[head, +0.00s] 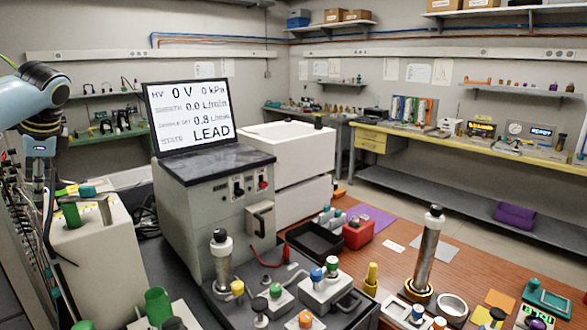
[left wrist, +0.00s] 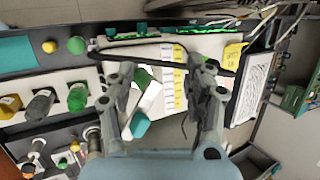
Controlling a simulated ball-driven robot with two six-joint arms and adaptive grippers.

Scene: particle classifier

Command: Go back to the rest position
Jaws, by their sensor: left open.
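My left gripper (left wrist: 165,78) is open in the left wrist view. Its two fingers are spread wide, and a white piece with a teal end (left wrist: 142,125) shows between and below them. I cannot tell whether they touch it, but nothing is clamped. In the head view my left arm comes in at the upper left, and the left gripper (head: 42,185) hangs down beside a cream box (head: 95,245) with green and teal fittings. Its fingertips are hard to make out there. My right gripper is in neither view.
A grey instrument (head: 215,205) with a screen (head: 188,118) reading "LEAD" stands right of the arm. Knobbed fittings, a black tray (head: 314,240) and an upright metal cylinder (head: 427,250) crowd the near bench. A yellow bench (head: 470,148) runs along the right wall.

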